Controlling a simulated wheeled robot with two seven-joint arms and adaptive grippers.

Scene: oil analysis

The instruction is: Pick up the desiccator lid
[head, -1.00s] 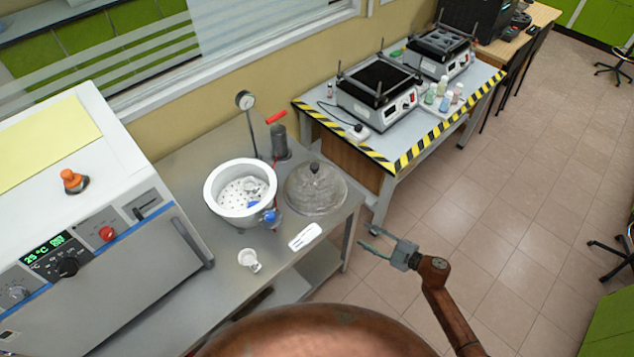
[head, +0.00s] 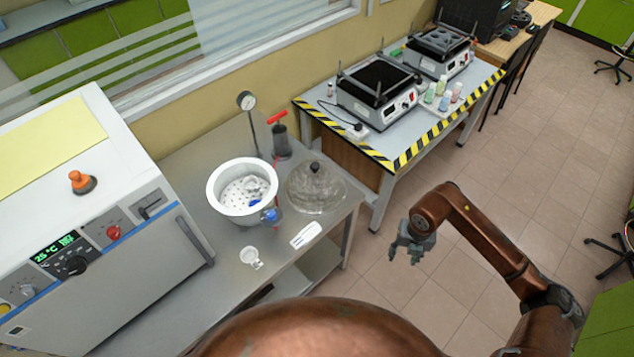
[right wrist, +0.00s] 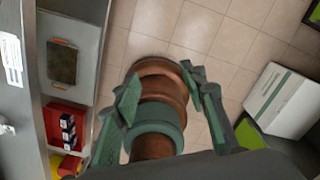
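The desiccator lid (head: 316,187) is a clear glass dome with a dark knob on top. It rests on the steel table, right of the white desiccator bowl (head: 243,187), which stands open with a perforated plate inside. My right gripper (head: 405,255) is in the air beyond the table's right edge, apart from the lid and pointing down. In the right wrist view its two fingers (right wrist: 165,95) are spread with nothing held between them; the lid does not show there. My left gripper is in neither view.
A gauge on a stand (head: 246,101), a red-handled pump (head: 279,135), a small white cup (head: 250,257) and a white label card (head: 306,235) are on the table (head: 195,150). An oven (head: 100,220) stands left. Open floor lies right of the table.

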